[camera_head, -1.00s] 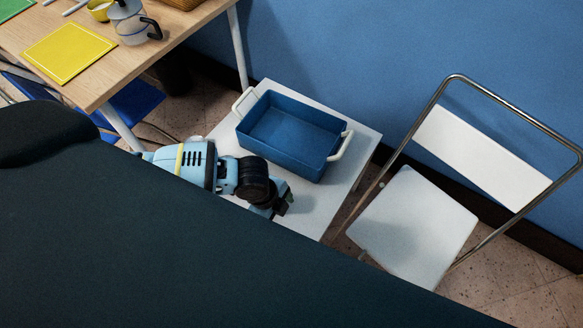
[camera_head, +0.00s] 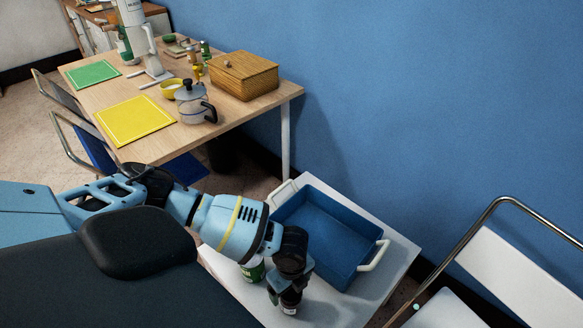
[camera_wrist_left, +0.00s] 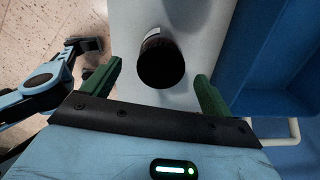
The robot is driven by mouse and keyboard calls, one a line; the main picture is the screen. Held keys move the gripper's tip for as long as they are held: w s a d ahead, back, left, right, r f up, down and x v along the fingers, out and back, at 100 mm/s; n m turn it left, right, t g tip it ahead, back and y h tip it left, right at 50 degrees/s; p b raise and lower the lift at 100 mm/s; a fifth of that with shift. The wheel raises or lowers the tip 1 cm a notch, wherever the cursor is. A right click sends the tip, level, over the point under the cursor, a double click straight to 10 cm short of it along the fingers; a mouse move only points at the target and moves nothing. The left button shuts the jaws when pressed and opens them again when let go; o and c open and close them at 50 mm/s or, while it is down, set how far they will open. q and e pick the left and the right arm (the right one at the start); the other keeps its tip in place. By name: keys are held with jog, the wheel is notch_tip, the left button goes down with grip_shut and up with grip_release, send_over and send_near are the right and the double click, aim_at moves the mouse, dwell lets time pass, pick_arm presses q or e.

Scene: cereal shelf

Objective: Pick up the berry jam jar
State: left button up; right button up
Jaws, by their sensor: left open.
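A dark jar with a pale label, which looks like the berry jam jar (camera_head: 290,304), stands on the small white table (camera_head: 340,300). Its contents cannot be read. My left gripper (camera_head: 283,286) is right above it and partly hides it in the head view. In the left wrist view the dark jar (camera_wrist_left: 162,64) lies between the spread green fingers of my left gripper (camera_wrist_left: 159,72), with gaps on both sides. The gripper is open and empty. My right gripper does not show clearly in any view.
A blue tray (camera_head: 335,230) with pale handles takes up the table's back. A folding chair (camera_head: 510,255) is at right.

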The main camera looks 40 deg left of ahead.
aim_at(291, 290)
pick_arm(q)
notch_tip(291, 290, down, 5)
jog(key=shift+r+b, duration=0.1)
jog(key=shift+b, duration=0.4)
jog(key=c, duration=1.1)
jog(key=shift+w, duration=0.1)
jog(key=shift+c, duration=1.2)
